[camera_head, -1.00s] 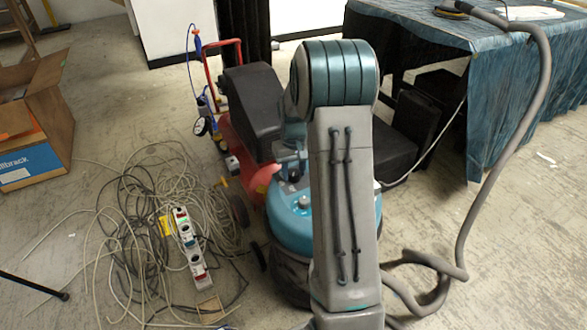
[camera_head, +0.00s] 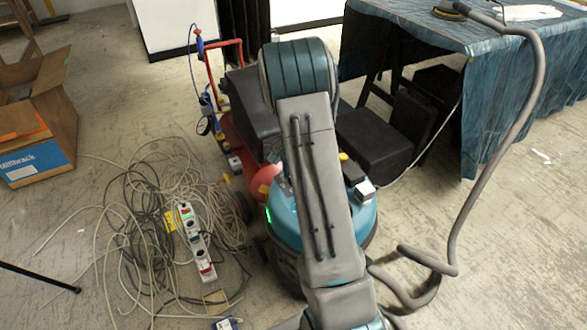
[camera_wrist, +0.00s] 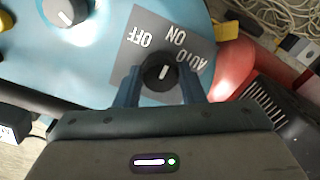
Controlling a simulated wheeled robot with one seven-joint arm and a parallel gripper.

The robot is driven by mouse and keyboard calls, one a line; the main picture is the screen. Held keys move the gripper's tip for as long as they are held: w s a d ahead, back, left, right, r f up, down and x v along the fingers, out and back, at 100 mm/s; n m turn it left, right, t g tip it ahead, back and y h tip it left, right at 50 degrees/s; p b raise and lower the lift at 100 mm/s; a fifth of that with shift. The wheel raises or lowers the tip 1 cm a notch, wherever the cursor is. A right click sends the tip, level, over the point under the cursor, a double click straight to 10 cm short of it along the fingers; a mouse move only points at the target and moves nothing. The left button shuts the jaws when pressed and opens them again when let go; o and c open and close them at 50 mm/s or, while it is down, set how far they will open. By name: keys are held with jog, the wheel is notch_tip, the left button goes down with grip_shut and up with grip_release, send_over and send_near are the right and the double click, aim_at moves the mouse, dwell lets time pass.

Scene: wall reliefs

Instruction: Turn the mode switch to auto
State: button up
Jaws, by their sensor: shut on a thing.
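The mode switch is a round black knob (camera_wrist: 160,64) with a white mark, on a grey label plate (camera_wrist: 134,62) marked OFF, ON and AUTO. The lettering appears upside down in the wrist view. The white mark is near upright, leaning slightly right, roughly toward ON; AUTO is further right. My gripper (camera_wrist: 160,79) is shut on the knob, one finger on each side. The plate sits on the blue top of a vacuum-like machine (camera_head: 357,217). In the head view my arm hides the switch and my gripper's fingers.
Another dark knob (camera_wrist: 66,12) with a white mark is on the same blue top. A red compressor (camera_head: 231,136), a tangle of cables with a power strip (camera_head: 190,225), and a cardboard box (camera_head: 58,115) stand left. A draped table (camera_head: 490,60) and a grey hose (camera_head: 490,190) are right.

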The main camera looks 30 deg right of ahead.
jog(key=m+p, duration=0.2)
jog(key=m, duration=0.1)
jog(key=m+p, duration=0.2)
jog(key=m, duration=0.1)
jog(key=shift+r+m, duration=0.2)
jog(key=shift+m, duration=0.1)
jog(key=m+p, duration=0.2)
jog(key=m, duration=0.1)
jog(key=shift+f+m+p, duration=0.15)
jog(key=shift+m+p, duration=0.85)
jog(key=shift+m, duration=0.5)
jog(key=o, duration=1)
notch_tip(320, 180, up, 14)
jog(key=p, duration=0.3)
